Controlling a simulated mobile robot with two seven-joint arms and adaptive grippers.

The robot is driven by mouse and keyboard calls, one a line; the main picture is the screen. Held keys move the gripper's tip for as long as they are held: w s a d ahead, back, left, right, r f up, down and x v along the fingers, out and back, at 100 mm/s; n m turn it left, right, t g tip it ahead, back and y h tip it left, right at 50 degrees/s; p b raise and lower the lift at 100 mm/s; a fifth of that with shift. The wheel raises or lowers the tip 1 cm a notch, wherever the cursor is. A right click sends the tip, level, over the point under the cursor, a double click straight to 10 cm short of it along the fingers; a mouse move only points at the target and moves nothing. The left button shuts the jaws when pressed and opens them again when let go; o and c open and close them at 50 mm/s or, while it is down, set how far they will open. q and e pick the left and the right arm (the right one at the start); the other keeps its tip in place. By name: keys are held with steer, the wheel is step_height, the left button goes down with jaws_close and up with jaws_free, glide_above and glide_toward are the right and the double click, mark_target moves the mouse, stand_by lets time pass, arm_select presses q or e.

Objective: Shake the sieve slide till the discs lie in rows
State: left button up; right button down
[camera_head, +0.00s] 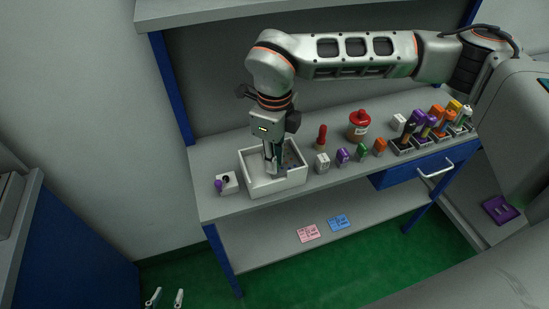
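No sieve slide or discs can be made out for certain. A white open-topped box (277,188) stands on the grey bench, with a grey, speckled area inside at its right. My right gripper (273,165) points down into this box; its arm comes in from the right. Its fingers look close together, but whether they hold anything is unclear. They hide part of the box's inside. My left gripper (166,298) shows only as two fingertips at the bottom left edge, spread apart with nothing between them, away from the bench.
A small white block with a purple knob (226,184) stands left of the box. To the right are a red-handled tool (321,135), a red-lidded jar (359,124), several small colored bottles and a rack of markers (427,133). Pink (308,233) and blue (339,222) cards lie on the lower shelf.

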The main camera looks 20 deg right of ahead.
steer(key=shift+a, duration=1.4)
steer(key=c, duration=2)
jaws_free()
steer(key=shift+r, duration=0.1)
step_height(320, 180, up, 12)
